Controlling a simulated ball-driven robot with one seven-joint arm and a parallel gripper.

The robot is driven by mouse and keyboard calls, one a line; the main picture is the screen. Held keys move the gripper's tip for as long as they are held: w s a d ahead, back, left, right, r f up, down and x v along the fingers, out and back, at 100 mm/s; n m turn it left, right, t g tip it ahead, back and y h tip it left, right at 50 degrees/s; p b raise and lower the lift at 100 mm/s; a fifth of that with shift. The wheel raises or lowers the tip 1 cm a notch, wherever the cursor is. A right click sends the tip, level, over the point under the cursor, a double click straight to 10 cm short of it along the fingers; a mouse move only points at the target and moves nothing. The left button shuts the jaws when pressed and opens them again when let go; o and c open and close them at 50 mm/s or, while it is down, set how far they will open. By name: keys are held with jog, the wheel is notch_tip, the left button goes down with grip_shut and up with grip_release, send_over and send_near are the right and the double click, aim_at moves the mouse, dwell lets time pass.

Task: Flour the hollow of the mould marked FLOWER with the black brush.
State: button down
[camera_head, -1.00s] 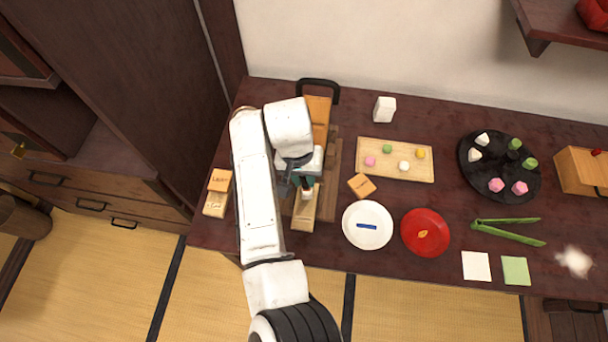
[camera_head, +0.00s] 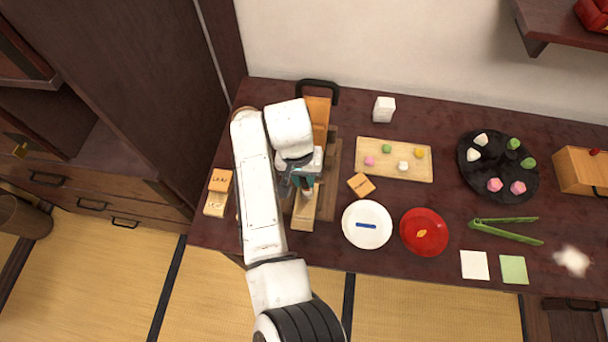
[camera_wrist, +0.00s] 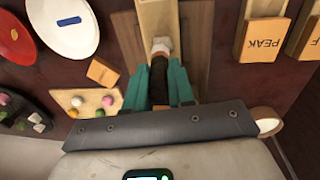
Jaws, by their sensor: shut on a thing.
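My gripper (camera_wrist: 157,82), with teal fingers, is shut on the black brush (camera_wrist: 158,72) in the wrist view. The brush's pale tip (camera_wrist: 161,45) is over a long, light wooden mould (camera_wrist: 155,14); I cannot tell whether it touches. The same mould (camera_head: 304,212) shows below my gripper (camera_head: 303,182) in the head view, partly hidden by my arm. No FLOWER mark is readable on it, and its hollow is not clear. Another mould (camera_wrist: 260,42) at the right of the wrist view has a label that looks like PEAK.
A small lettered wooden block (camera_head: 361,186) lies right of the mould. A white plate (camera_head: 350,233), a red plate (camera_head: 413,240) and a wooden tray of sweets (camera_head: 366,154) stand further right. A wooden box with a black handle (camera_head: 318,112) is behind the gripper.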

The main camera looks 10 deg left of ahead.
jog(key=shift+f+b, duration=0.45)
jog(key=shift+f, duration=0.7)
dwell(0.6)
jog(key=shift+d+r+p, duration=0.1)
jog(key=shift+d+p, duration=0.15)
jog(key=shift+p, duration=0.2)
jog(key=shift+a, duration=0.45)
jog(key=shift+w+d, duration=0.2)
jog(key=shift+d, duration=0.05)
jog(key=shift+s+p, duration=0.45)
jog(key=shift+p, duration=0.35)
jog(key=shift+w+d, duration=0.2)
jog(key=shift+a, duration=0.45)
dwell(0.3)
jog(key=shift+w+d, duration=0.25)
jog(key=shift+s+p, duration=0.45)
jog(key=shift+p, duration=0.35)
